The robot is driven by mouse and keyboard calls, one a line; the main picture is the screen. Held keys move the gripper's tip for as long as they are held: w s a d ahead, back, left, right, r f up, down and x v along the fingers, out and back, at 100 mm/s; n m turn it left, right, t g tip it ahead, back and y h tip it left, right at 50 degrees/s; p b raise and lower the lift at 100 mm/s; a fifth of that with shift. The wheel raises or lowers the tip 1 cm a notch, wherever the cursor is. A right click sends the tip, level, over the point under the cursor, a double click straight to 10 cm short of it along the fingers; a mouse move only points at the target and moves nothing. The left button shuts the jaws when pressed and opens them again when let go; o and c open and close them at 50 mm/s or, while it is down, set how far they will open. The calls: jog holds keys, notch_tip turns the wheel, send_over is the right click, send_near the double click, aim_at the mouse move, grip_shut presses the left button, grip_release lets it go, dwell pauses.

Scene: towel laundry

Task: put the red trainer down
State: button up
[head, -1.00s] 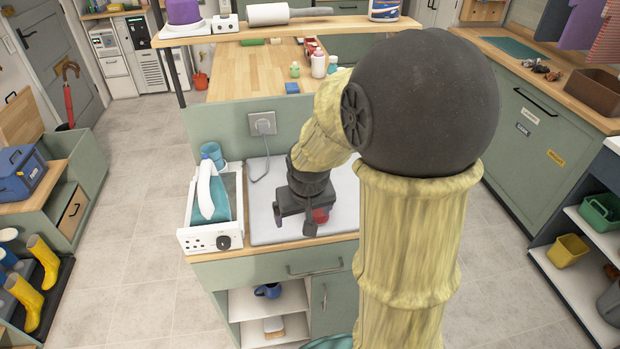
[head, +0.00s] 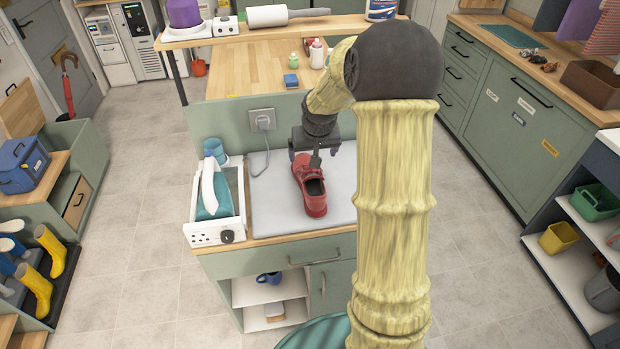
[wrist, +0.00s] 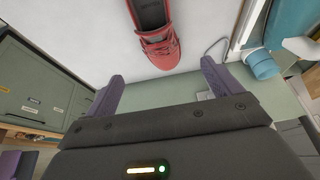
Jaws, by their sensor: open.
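The red trainer (head: 311,185) lies upright on a pale grey mat (head: 272,212) on the counter, its heel end nearer the front edge. In the wrist view the trainer (wrist: 155,32) shows at the top, beyond the fingertips and apart from them. My gripper (head: 311,160) is open and empty. In the head view it is at the toe end of the trainer, on the far side of it. Its two purple-grey fingers also show in the wrist view (wrist: 160,80), with nothing between them. The trainer's far end is partly hidden by my gripper in the head view.
A wall panel with a socket (head: 262,120) rises behind the mat.

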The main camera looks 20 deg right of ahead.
aim_at(310, 169)
jog(key=p+x, duration=0.1)
jog(key=x, duration=0.7)
jog(key=shift+w+f+p, duration=0.25)
jog(key=shift+f+p, duration=0.05)
jog(key=shift+p, duration=0.1)
jog(key=shift+w+d+f, duration=0.1)
jog(key=shift+w+f, duration=0.15)
jog(key=shift+f, duration=0.25)
jog(key=shift+s+d, duration=0.1)
jog(key=shift+s, duration=0.05)
jog(key=shift+f+p, duration=0.1)
jog(key=shift+p, duration=0.2)
jog(key=shift+w+p+x, duration=0.2)
jog(key=shift+p+x, duration=0.75)
jog(key=shift+x, duration=1.55)
jog(key=shift+d, duration=0.1)
